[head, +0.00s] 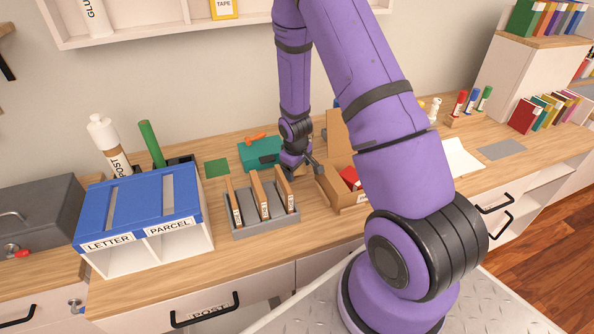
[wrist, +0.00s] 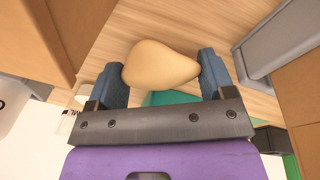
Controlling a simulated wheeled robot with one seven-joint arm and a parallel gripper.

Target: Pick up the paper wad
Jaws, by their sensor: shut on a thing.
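The paper wad (wrist: 160,64) is a smooth tan rounded lump, tapered to the right, in the wrist view. My gripper (wrist: 161,76) is shut on it, with one blue-grey finger at each side. In the head view my gripper (head: 303,172) is low over the desk, behind the grey sorter and beside the open cardboard box. Whether the wad touches the desk is unclear.
The grey sorter (head: 266,221) with upright brown files stands just in front. The cardboard box (head: 345,197) holding a red thing is to the right, a teal box (head: 258,153) behind left. A blue-topped letter and parcel unit (head: 140,212) stands left.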

